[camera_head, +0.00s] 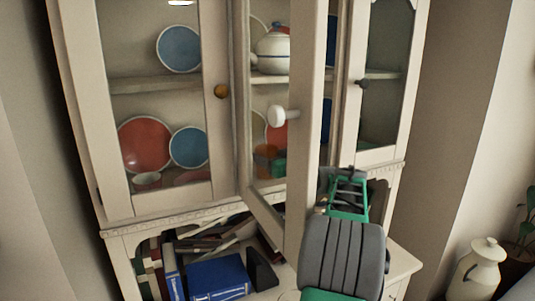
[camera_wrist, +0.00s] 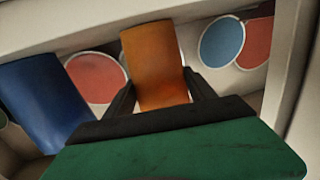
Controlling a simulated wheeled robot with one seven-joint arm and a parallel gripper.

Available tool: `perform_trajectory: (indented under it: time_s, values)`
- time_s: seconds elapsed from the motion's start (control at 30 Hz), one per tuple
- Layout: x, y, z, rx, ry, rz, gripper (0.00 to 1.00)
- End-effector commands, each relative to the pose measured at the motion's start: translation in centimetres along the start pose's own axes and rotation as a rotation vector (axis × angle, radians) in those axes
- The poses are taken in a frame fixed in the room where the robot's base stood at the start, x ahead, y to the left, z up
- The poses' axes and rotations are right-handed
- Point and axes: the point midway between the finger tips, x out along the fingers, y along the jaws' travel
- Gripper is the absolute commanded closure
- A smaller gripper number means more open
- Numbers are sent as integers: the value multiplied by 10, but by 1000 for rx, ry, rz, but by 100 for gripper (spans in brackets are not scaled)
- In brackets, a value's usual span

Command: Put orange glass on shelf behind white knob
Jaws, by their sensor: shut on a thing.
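The orange glass (camera_wrist: 155,58) stands between the two dark fingers of my gripper (camera_wrist: 160,82), which is shut on it. In the head view the orange glass (camera_head: 265,158) shows dimly through the pane of the open middle door, with the green of my gripper (camera_head: 279,164) beside it. The white knob (camera_head: 277,116) is on that open door (camera_head: 303,130). Plates and the shelf back fill the wrist view behind the glass. I cannot tell whether the glass's base touches the shelf.
A blue cylinder (camera_wrist: 45,105) stands close on the left in the wrist view. Red (camera_wrist: 97,77) and blue (camera_wrist: 222,42) plates lean behind. A white teapot (camera_head: 272,52) is on the shelf above. The left door with a brown knob (camera_head: 221,91) is closed.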

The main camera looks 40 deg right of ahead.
Motion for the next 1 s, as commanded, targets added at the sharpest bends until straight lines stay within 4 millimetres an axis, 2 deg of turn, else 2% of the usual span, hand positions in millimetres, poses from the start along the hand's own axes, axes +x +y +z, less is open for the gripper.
perform_trajectory:
  time_s: [0.33,0.37,0.6,0.83,0.93,1.0]
  values:
    - [0,-1,2,-5,5,-1,86]
    - [0,-1,2,-4,3,-1,34]
    - [0,-1,1,-3,3,-1,15]
    - [0,-1,1,-3,3,-1,14]
    - [-1,-1,-6,-3,3,-1,14]
    - [-12,0,0,-5,4,1,14]
